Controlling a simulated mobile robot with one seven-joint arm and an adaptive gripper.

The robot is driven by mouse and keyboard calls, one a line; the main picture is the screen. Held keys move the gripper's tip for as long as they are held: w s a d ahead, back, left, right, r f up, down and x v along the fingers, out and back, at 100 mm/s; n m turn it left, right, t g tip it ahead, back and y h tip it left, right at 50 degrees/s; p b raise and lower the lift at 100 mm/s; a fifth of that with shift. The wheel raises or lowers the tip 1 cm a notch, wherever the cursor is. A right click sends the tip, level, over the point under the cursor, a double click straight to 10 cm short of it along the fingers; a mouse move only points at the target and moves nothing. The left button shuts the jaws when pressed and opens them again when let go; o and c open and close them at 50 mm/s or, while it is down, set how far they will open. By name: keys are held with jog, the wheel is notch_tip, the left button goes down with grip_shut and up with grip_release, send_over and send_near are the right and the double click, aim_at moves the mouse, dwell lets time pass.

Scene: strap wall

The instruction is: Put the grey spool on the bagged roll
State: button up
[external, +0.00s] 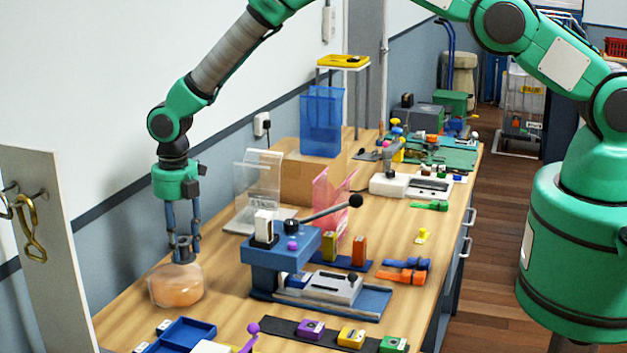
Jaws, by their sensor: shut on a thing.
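The bagged roll (176,287), a tan-orange roll in a clear bag, lies on the wooden bench at the lower left. My gripper (183,253) points straight down just above it, fingers close together. It is shut on a small grey thing, which looks like the grey spool (184,242). The fingers hide much of the spool. The spool is at or just over the top of the bagged roll; I cannot tell whether they touch.
A blue lever press (282,262) stands right of the bagged roll. A clear stand (258,190) is behind it. A blue tray (180,335) lies in front. A grey panel with hooks (45,240) stands at the left. Bare bench lies between the roll and the press.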

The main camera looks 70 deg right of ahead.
jog(key=shift+f, duration=0.2)
jog(key=shift+f+p, duration=0.4)
jog(key=shift+f, duration=1.65)
jog(key=shift+f, duration=0.2)
jog(key=o, duration=1.1)
jog(key=shift+r, duration=0.2)
jog(key=shift+r+b, duration=0.9)
jog(key=shift+r, duration=5.1)
